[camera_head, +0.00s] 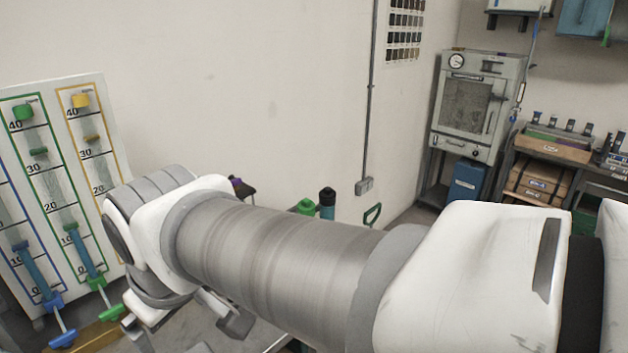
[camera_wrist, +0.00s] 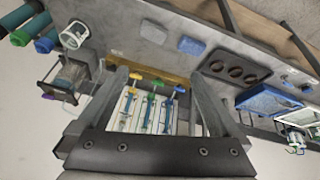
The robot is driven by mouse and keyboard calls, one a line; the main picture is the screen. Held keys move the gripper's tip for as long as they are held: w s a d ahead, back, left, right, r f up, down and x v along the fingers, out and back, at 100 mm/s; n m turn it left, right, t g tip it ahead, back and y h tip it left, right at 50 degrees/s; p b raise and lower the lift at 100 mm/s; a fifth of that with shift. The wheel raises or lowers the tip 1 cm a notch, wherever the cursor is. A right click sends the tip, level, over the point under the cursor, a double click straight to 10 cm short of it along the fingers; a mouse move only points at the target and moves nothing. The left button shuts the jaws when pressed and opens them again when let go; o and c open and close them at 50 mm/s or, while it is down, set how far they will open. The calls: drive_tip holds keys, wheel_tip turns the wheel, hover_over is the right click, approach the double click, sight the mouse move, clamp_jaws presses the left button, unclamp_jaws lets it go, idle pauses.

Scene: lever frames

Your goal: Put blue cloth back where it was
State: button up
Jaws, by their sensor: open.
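My gripper (camera_wrist: 160,76) is open in the wrist view, its two dark fingers apart with nothing held between them. Two flat, cloth-like pieces lie side by side on the grey bench: a pale grey-blue piece (camera_wrist: 153,32) and a bluer piece (camera_wrist: 191,46). Both are beyond the fingertips, and I cannot tell for certain which is the blue cloth. In the head view, my arm hides most of the bench and no blue cloth shows.
A lever board (camera_head: 62,190) with coloured scales stands at left; it also shows between my fingers (camera_wrist: 150,112). A dark plate with round holes (camera_wrist: 235,68) and a blue tray (camera_wrist: 270,98) are on the bench. Dark bottles (camera_head: 327,200) stand behind my arm.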

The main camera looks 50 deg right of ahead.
drive_tip(key=shift+s+d+r+m+t, duration=0.1)
drive_tip(key=shift+s+d+m+t, duration=0.1)
drive_tip(key=shift+s+m, duration=0.45)
drive_tip(key=shift+s+d+r+m+t, duration=0.1)
drive_tip(key=shift+s+d+m+t, duration=0.1)
drive_tip(key=shift+s+m, duration=0.45)
drive_tip(key=shift+s, duration=0.1)
idle(0.3)
